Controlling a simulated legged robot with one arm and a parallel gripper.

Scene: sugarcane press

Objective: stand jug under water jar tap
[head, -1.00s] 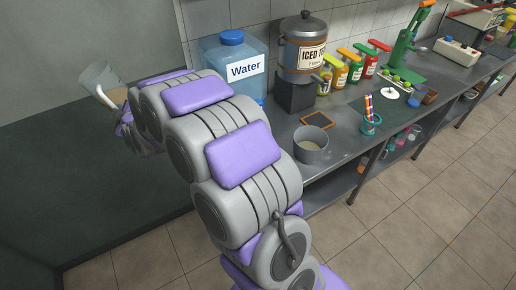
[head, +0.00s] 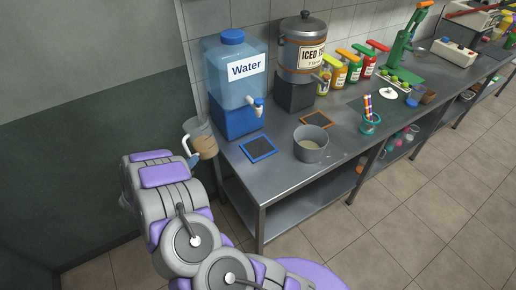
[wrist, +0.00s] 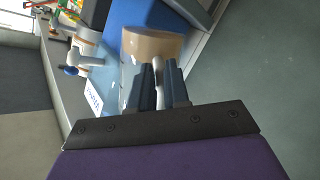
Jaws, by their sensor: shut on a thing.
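The clear jug (head: 204,140), with a tan lower part, is held roughly upright in the air just left of the counter's left end. My gripper (head: 194,160) is shut on its pale handle, partly hidden by my wrist. In the wrist view, the fingers (wrist: 158,85) close around the handle, with the jug (wrist: 150,45) just beyond. The blue water jar (head: 226,75) stands on a blue base at the counter's back left. Its white tap (head: 258,104) faces front, right of the jug; the tap also shows in the wrist view (wrist: 86,60).
A blue-framed mat (head: 258,149) lies on the counter in front of the jar's base. A grey pot (head: 311,144) and an orange-framed mat (head: 315,120) are to its right. The iced tea urn (head: 303,52) stands right of the jar. The wall closes off the left.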

